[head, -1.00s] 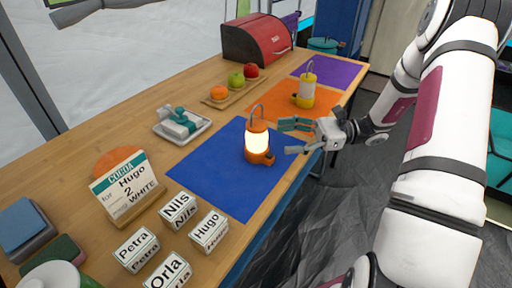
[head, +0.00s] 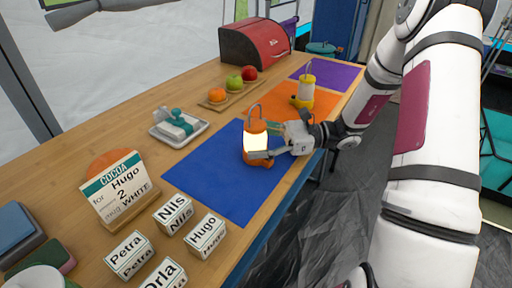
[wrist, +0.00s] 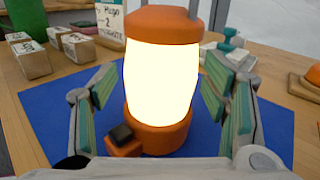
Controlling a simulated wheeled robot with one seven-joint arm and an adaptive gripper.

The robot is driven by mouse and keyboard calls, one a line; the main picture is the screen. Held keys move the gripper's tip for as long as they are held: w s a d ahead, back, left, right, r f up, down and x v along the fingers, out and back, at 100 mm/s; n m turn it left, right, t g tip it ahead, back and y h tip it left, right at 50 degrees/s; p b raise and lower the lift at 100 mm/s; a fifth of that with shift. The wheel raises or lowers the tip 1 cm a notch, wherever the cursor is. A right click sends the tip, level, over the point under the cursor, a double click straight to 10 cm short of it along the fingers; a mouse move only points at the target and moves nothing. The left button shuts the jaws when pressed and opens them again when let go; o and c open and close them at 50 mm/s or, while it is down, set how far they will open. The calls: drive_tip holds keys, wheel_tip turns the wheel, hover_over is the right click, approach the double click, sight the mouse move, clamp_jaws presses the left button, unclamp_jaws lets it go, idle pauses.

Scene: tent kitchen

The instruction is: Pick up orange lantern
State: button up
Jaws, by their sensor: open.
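The orange lantern (head: 256,142) stands upright and lit on the blue mat (head: 205,182), with its wire handle up. In the wrist view the lantern (wrist: 162,80) fills the middle, with its glowing body, orange cap and orange base with a dark knob. My gripper (head: 268,141) is open around it. In the wrist view one green-padded finger is at each side of the lantern, with a visible gap on both sides. The top of the handle is cut off in the wrist view.
A yellow lantern (head: 304,92) stands on the orange mat (head: 270,105) behind. Several name boxes (head: 206,236) and a cocoa sign (head: 120,188) are at the front. A butter dish (head: 178,126), a fruit board (head: 235,95) and a red bread box (head: 255,44) line the far side.

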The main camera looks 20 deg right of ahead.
sight(265, 129)
clamp_jaws()
drive_tip(key=shift+r, duration=0.1)
drive_tip(key=shift+r, duration=0.45)
drive_tip(key=r+p, duration=0.2)
drive_tip(key=shift+s+d+r, duration=0.15)
drive_tip(key=shift+s+r, duration=0.2)
drive_tip(key=shift+r, duration=0.05)
drive_tip(key=s+d+r+p, duration=0.1)
drive_tip(key=s+d+p, duration=0.2)
drive_tip(key=s, duration=1.1)
drive_tip(key=shift+v, duration=0.95)
